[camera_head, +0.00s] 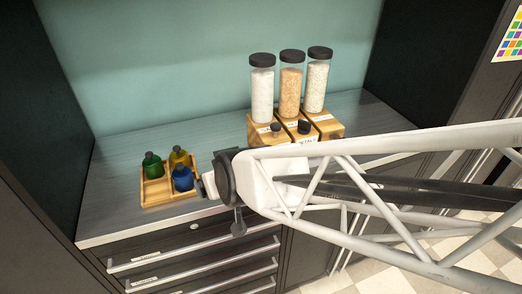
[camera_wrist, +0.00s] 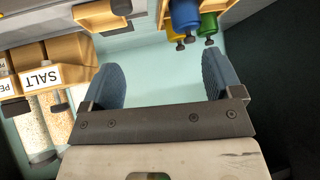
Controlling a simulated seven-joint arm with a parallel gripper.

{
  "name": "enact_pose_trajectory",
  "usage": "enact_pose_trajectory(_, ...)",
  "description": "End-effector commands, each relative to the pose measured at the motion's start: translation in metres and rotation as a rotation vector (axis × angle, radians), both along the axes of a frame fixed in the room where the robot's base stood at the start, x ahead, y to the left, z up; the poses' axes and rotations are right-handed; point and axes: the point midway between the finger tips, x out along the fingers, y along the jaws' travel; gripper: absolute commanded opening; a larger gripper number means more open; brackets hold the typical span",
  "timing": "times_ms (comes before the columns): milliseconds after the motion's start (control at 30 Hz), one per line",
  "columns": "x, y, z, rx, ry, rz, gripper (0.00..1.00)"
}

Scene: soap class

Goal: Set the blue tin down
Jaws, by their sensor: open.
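The blue tin (camera_head: 183,179), a rounded blue container with a dark top, stands in a small wooden tray (camera_head: 158,198) at the left of the counter. A green container (camera_head: 152,168) and a yellow container (camera_head: 177,158) share the tray. My gripper (camera_head: 207,186) is just right of the tray, partly hidden by my wrist. In the wrist view, my gripper (camera_wrist: 163,82) is open with nothing between its blue-grey fingers. The blue tin (camera_wrist: 185,14) shows beyond them at the top, apart from both fingers, beside the green container (camera_wrist: 208,24).
Wooden boxes with labels, one reading SALT (camera_wrist: 42,77), stand right of the tray. Tall dark-lidded jars (camera_head: 290,85) stand on them. Bare grey counter (camera_head: 215,135) lies behind the tray and between it and the boxes. Dark cabinet walls close both sides.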

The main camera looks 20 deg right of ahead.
Motion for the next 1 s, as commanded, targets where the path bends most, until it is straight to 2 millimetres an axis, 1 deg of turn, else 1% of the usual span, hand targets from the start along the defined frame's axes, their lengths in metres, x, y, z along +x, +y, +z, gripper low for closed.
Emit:
enact_pose_trajectory(33, -0.005, -0.01, 0.007, -0.008, 0.039, -0.011, 0.85)
enact_pose_trajectory(167, -0.023, -0.033, 0.02, -0.03, 0.156, -0.038, 0.85)
enact_pose_trajectory(300, -0.048, -0.059, 0.036, -0.061, 0.285, -0.082, 0.85)
enact_pose_trajectory(400, -0.067, -0.077, 0.046, -0.084, 0.372, -0.118, 0.85)
enact_pose_trajectory(533, -0.088, -0.095, 0.058, -0.107, 0.463, -0.164, 0.85)
enact_pose_trajectory(600, -0.097, -0.101, 0.062, -0.116, 0.499, -0.183, 0.85)
enact_pose_trajectory(700, -0.105, -0.107, 0.067, -0.124, 0.531, -0.2, 0.85)
enact_pose_trajectory(800, -0.108, -0.109, 0.068, -0.128, 0.544, -0.207, 0.85)
enact_pose_trajectory(1000, -0.109, -0.109, 0.069, -0.128, 0.546, -0.207, 0.85)
